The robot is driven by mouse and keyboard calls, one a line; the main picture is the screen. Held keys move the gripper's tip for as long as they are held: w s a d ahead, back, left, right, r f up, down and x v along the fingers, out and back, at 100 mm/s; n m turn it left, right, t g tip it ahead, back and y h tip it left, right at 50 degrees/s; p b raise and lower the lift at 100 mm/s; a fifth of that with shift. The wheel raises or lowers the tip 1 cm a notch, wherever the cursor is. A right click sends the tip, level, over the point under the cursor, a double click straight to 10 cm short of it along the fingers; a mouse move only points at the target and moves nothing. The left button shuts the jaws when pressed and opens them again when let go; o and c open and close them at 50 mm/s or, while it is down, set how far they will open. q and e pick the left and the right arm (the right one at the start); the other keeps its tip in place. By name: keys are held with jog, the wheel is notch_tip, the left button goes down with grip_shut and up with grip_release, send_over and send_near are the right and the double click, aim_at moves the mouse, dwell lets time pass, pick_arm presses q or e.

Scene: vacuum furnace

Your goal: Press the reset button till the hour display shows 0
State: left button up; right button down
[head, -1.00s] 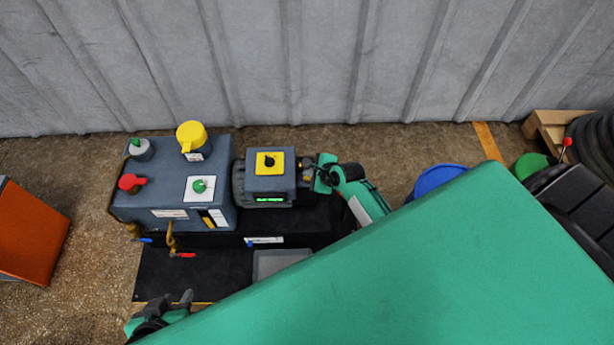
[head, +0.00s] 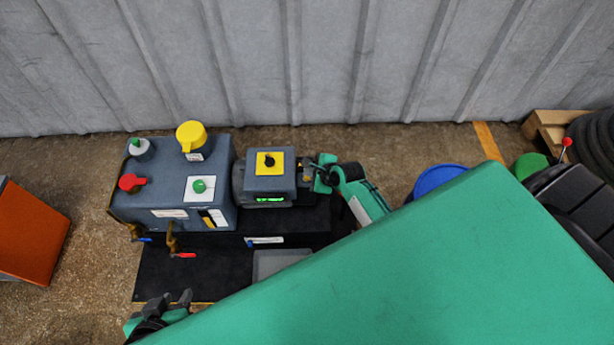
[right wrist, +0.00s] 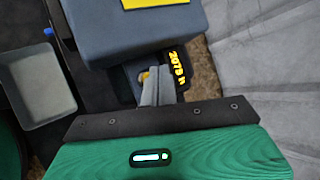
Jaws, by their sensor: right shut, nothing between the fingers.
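The grey motor housing (head: 270,175) has a yellow plate with a black knob on top and a green lit display (head: 269,199) on its front. My right gripper (head: 312,178) is at the housing's right side. In the right wrist view its fingers (right wrist: 158,82) are shut and empty, with tips in front of a small yellow round part (right wrist: 143,76), possibly the reset button. They partly hide it; contact cannot be told. Beside them a dark hour display (right wrist: 177,67) shows yellow digits, seemingly 2075 or 2078. My left gripper (head: 171,298) is open and empty at lower left.
A grey pump block (head: 170,185) with red, green and yellow parts stands left of the housing. A grey tray (head: 280,263) lies in front; it also shows in the right wrist view (right wrist: 37,85). A corrugated wall (head: 300,60) closes off the back.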

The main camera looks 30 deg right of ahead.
jog(key=shift+f, duration=0.35)
jog(key=shift+f, duration=0.45)
dwell(0.7)
jog(key=shift+r+p, duration=0.1)
jog(key=shift+p, duration=0.3)
jog(key=shift+r+p, duration=0.75)
jog(key=shift+p, duration=0.35)
notch_tip(320, 180, up, 5)
jog(key=p, duration=0.6)
